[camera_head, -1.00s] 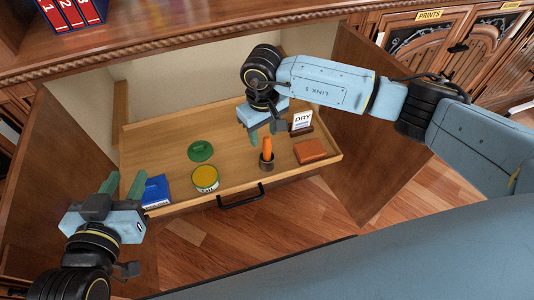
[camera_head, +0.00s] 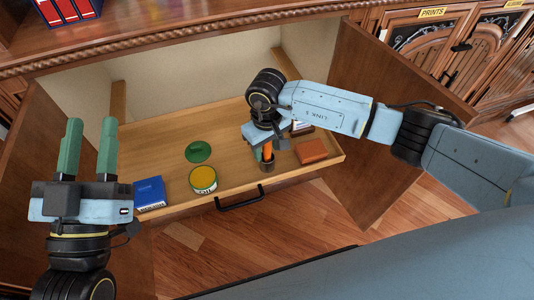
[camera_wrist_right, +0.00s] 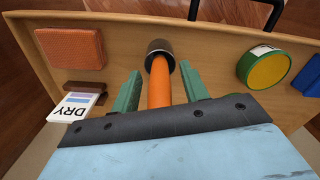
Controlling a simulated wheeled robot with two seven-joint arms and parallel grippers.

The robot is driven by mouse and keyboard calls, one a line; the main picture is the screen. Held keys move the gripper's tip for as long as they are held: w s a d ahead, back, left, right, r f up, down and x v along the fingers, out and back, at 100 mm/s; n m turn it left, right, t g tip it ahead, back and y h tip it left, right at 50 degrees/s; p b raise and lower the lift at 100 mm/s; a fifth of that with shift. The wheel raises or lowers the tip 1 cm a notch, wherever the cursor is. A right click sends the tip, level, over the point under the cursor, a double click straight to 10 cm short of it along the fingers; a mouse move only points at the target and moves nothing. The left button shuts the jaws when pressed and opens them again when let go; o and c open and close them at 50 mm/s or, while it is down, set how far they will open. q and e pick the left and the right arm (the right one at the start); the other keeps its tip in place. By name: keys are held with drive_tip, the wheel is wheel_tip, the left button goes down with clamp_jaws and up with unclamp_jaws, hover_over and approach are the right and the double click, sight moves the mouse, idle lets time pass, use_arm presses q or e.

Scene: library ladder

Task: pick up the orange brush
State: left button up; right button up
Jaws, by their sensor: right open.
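In the head view the brush (camera_head: 268,150) is partly hidden by my right gripper (camera_head: 265,150). In the right wrist view, my right gripper (camera_wrist_right: 159,88) is open, with one green finger on each side of the orange handle. I see gaps between handle and fingers. My left gripper (camera_head: 89,150) is open and empty, fingers pointing up, at the left by the cabinet's open door.
The drawer (camera_head: 225,193) also holds a green lid (camera_head: 198,151), a yellow-topped green tin (camera_head: 203,180), a blue box (camera_head: 150,193), a brown-red block (camera_head: 311,151) and a DRY card (camera_wrist_right: 75,106). Cabinet doors stand open on both sides (camera_head: 385,120).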

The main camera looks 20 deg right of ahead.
use_arm(q)
drive_tip(key=shift+s+r+h, duration=0.15)
drive_tip(key=shift+r+h, duration=0.15)
use_arm(e)
drive_tip(key=shift+f, duration=0.2)
clamp_jaws()
drive_tip(key=shift+r, duration=0.15)
